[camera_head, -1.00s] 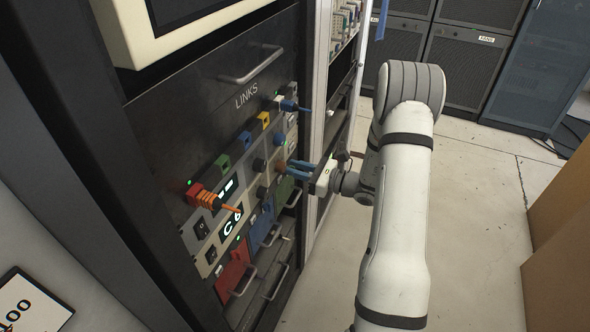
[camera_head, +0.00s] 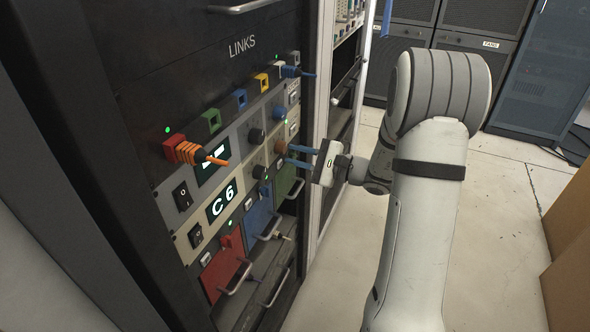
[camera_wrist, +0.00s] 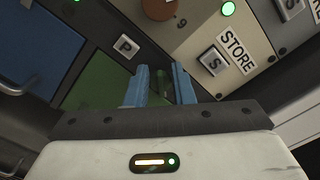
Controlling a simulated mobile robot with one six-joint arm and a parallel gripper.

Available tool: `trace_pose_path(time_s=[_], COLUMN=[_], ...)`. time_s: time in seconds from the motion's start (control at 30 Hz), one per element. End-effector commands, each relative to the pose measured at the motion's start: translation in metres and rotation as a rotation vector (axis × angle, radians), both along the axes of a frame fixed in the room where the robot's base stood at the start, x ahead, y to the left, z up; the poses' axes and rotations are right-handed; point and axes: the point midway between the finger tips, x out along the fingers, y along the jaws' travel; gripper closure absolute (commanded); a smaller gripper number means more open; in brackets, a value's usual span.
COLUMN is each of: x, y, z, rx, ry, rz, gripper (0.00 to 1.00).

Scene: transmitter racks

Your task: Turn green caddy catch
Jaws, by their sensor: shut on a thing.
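The green caddy (camera_head: 286,181) sits in the lower row of the LINKS panel, right of the blue caddy. It fills the lower left of the wrist view (camera_wrist: 97,90), tilted in that picture. My gripper (camera_wrist: 161,70) has its two blue fingers closed around a small dark green catch (camera_wrist: 162,90) at the caddy's upper edge. In the head view my gripper (camera_head: 290,155) reaches the panel from the right, just above the green caddy. The fingers mostly hide the catch there.
A red caddy (camera_head: 222,268) and a blue caddy (camera_head: 258,214) with protruding handles sit to the left. A red plug with an orange cable (camera_head: 195,152) sticks out above. A brown knob (camera_wrist: 158,8) and a STORE button (camera_wrist: 212,61) are close to my fingers.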

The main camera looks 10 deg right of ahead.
Motion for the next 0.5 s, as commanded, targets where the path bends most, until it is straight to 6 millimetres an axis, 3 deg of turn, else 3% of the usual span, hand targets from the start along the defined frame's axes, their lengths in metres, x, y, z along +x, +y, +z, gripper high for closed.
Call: trace_pose_path(time_s=[0.03, 0.5], x=[0.0003, -0.0014], y=[-0.0025, -0.0018], z=[-0.0095, -0.0132], rx=[-0.029, -0.282], ry=[-0.041, -0.383], rz=[-0.007, -0.008], gripper=[1.0, 1.0])
